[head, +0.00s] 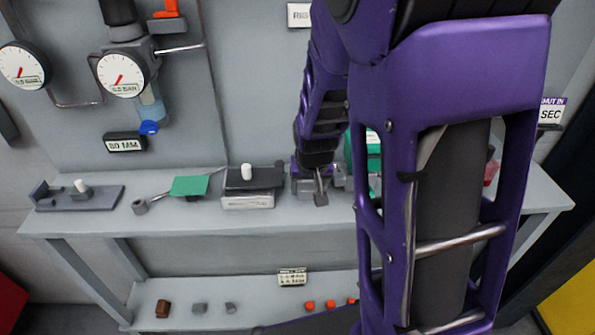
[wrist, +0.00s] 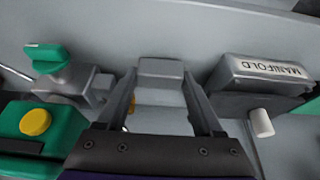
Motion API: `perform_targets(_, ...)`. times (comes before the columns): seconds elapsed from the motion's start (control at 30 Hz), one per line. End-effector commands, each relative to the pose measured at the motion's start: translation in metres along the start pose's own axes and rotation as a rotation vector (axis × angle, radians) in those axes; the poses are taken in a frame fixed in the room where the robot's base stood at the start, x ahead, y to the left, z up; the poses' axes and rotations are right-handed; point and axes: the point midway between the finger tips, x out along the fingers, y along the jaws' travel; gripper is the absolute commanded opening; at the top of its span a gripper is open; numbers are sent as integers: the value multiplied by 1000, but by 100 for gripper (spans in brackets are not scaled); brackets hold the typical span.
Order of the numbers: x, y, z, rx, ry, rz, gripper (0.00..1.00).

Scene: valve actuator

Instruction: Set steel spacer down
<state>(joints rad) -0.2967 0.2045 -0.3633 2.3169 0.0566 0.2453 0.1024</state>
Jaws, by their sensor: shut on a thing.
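The steel spacer is a small grey block (wrist: 160,70), held between the two fingertips of my gripper (wrist: 160,82) in the wrist view. In the head view my gripper (head: 309,180) is over the grey bench (head: 290,222), just right of the manifold block. The spacer (head: 321,198) shows there as a small grey piece at the fingertips. I cannot tell whether its underside touches the bench top.
The block marked MANIFOLD (wrist: 268,68), with a white peg (wrist: 261,123), stands close on one side. A green-handled valve (wrist: 48,55) and a green box with a yellow button (wrist: 36,121) stand on the other.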

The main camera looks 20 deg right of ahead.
Motion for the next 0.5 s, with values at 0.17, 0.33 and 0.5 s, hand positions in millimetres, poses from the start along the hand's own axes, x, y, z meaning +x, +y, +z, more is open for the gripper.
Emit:
perform_targets(0.17,8,0,2,-1,2,-1,0)
perform_targets(0.33,9,0,3,-1,2,0,0)
perform_targets(0.5,11,0,4,-1,1,0,83)
